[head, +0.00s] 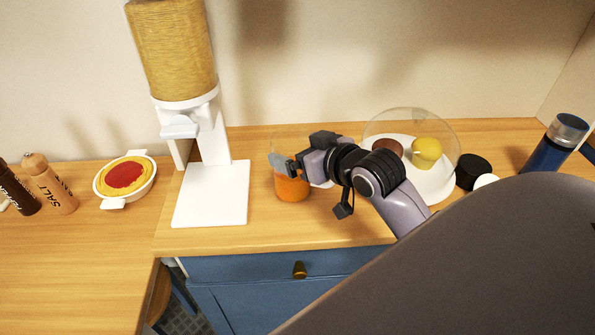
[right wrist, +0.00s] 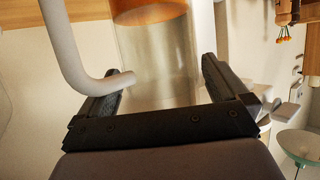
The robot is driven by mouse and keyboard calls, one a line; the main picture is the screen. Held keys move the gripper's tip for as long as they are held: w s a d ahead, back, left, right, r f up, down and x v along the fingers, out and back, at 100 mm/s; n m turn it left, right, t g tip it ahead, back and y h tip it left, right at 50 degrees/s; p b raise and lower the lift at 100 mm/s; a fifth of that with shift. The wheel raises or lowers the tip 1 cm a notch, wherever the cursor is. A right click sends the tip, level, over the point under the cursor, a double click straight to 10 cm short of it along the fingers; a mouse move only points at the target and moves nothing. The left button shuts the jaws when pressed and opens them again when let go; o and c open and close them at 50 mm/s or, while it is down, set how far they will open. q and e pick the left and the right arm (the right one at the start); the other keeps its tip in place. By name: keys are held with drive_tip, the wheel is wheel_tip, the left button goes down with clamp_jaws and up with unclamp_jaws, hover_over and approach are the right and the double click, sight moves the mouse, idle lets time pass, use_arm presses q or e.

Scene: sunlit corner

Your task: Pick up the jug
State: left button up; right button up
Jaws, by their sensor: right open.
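The jug (head: 292,188) is clear, with orange liquid in its lower part, and stands on the wooden counter right of the white dispenser. My right gripper (head: 283,164) is at its upper part and hides some of it. In the right wrist view the jug's clear wall (right wrist: 160,62) shows between the two open fingers, with the orange liquid at the top of the picture. A pale curved handle (right wrist: 68,50) passes in front of the left finger. I cannot tell whether either finger touches the jug. My left gripper is not in view.
A white dispenser (head: 211,192) with a pasta-filled container stands left of the jug. A clear dome (head: 385,122) covers cupcakes on a white plate (head: 437,183) to the right. A white dish (head: 112,201), salt shaker (head: 52,186) and blue flask (head: 553,145) stand farther out. The counter's front left is clear.

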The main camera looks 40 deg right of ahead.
drive_tip(key=shift+r, duration=0.1)
drive_tip(key=c, duration=1.8)
drive_tip(key=shift+r, duration=0.15)
